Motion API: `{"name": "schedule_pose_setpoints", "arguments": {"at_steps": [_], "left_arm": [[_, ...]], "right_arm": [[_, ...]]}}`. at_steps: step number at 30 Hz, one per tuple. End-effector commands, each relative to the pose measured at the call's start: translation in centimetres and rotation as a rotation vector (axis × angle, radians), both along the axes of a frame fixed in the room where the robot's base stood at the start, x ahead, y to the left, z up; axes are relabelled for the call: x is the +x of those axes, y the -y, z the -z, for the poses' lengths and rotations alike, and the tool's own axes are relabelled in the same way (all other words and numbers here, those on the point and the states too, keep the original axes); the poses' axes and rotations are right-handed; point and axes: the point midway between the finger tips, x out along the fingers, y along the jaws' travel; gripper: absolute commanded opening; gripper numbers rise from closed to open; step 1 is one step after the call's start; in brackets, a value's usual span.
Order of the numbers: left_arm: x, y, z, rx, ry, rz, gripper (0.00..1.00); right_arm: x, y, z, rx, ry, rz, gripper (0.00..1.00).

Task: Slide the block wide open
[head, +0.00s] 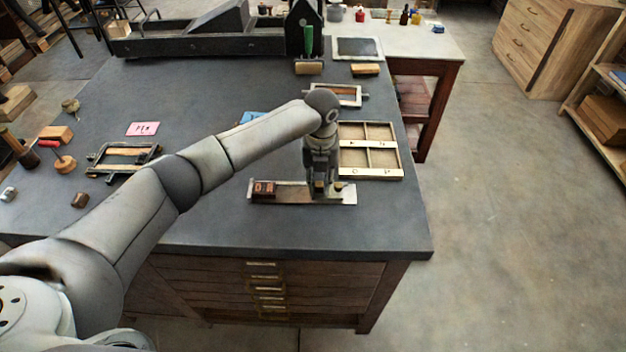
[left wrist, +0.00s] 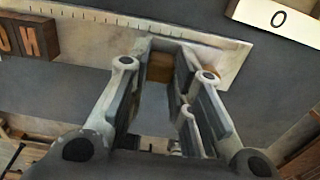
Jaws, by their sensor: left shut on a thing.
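A flat metal composing stick (head: 286,197) lies on the dark bench top near its front edge. Dark red-brown letter type (head: 264,189) stands at its left end; the letters also show in the left wrist view (left wrist: 28,40). My left gripper (head: 323,190) points down over the right part of the stick and is shut on the small brown block (left wrist: 160,68), which shows between the fingers in the left wrist view. A bare strip of stick lies between the type and the block. In the head view the fingers mostly hide the block. My right gripper is not in view.
A wooden compartment tray (head: 371,174) with lettered labels stands close behind and right of the stick. A small frame (head: 347,95) lies farther back. A dark frame with rollers (head: 124,158) and a pink card (head: 143,128) lie left. The bench front (head: 330,236) is clear.

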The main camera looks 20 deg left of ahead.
Motion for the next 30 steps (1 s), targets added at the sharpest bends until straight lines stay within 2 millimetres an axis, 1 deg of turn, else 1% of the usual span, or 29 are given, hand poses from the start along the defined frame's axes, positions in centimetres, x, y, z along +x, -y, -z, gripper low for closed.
{"name": "schedule_pose_setpoints", "arguments": {"at_steps": [1, 2, 9, 10, 12, 20, 23, 26, 30], "left_arm": [[0.3, 0.8, -0.1, -0.004, 0.003, 0.002, 0.00], [0.3, 0.9, -0.1, -0.003, 0.003, 0.002, 0.00], [0.3, 0.9, -0.1, -0.002, 0.003, 0.000, 0.00], [0.3, 0.9, -0.2, -0.002, 0.003, 0.000, 0.22], [0.3, 0.9, -0.1, -0.002, 0.003, 0.000, 0.30], [0.3, 0.9, -0.1, -0.003, 0.002, 0.000, 0.30], [0.3, 0.9, -0.5, -0.002, 0.003, 0.001, 0.30], [0.3, 0.9, -1.6, -0.002, 0.004, 0.000, 0.30], [0.4, 0.9, -4.4, -0.004, 0.005, 0.001, 0.30]], "right_arm": [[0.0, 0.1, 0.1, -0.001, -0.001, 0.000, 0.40], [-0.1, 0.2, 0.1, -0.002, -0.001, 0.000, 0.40], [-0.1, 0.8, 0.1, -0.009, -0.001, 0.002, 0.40], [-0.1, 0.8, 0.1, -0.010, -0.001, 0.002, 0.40], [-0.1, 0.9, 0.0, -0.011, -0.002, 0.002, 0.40], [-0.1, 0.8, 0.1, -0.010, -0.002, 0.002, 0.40], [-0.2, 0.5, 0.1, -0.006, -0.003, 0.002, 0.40], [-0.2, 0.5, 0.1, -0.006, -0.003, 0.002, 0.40], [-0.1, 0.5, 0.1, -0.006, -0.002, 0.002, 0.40]]}}
